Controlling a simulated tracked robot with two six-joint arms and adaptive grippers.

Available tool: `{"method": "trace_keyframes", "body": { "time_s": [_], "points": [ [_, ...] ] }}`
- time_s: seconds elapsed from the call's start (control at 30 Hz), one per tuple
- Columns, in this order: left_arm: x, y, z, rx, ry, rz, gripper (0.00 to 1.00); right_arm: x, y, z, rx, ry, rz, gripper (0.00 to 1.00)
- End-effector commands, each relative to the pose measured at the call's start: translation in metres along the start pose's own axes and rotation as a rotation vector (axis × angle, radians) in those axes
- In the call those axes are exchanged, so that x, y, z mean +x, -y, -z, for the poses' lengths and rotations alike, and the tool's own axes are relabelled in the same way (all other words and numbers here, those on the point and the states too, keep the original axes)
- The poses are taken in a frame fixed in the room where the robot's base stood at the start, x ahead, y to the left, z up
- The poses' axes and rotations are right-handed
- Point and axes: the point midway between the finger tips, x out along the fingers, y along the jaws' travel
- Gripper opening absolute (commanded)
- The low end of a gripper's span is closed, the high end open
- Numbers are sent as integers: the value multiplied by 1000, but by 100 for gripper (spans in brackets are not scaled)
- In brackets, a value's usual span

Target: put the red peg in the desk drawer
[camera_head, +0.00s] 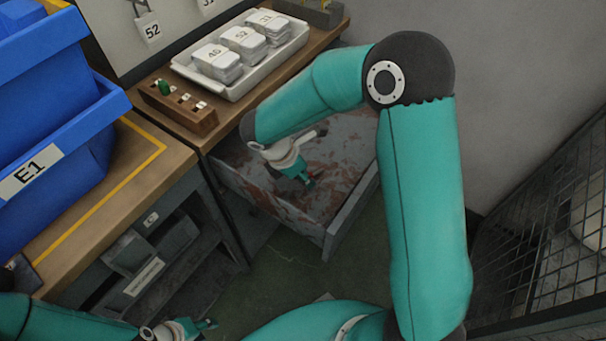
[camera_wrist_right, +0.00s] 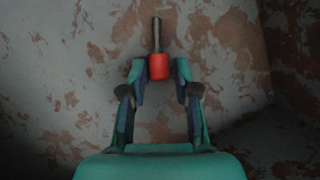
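The desk drawer (camera_head: 345,223) is pulled out under the bench, its worn, rust-patched floor showing. My right gripper (camera_head: 308,182) points down into it in the head view. In the right wrist view, the red peg (camera_wrist_right: 159,67), a red head with a grey metal shank, lies between the fingertips of my right gripper (camera_wrist_right: 162,72). A small gap shows beside the red head, so the fingers look slightly open around it. The peg seems to be at the drawer floor; its exact height is unclear. The peg cannot be made out in the head view. My left gripper (camera_head: 207,326) is low at the bottom left, away from the drawer.
A wooden peg block (camera_head: 178,108) with a green peg (camera_head: 164,87) stands on the bench, beside a white tray (camera_head: 190,70) of numbered stacks. Blue bins (camera_head: 60,110) stand at left. A wire mesh cage (camera_head: 545,250) is at right. Shelves (camera_head: 150,250) sit under the left bench.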

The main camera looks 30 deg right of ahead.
Motion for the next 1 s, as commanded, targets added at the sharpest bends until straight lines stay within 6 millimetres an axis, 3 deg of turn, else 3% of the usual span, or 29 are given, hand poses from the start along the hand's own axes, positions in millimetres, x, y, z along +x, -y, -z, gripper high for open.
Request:
{"method": "trace_keyframes", "body": {
  "time_s": [0.47,1.0],
  "points": [
    [-3,-1,0,0,0,0,40,-7,0,-1,0,0,-1,46],
    [-23,-8,0,0,0,0,40,-103,0,-2,1,-1,-2,46]
  ]
}}
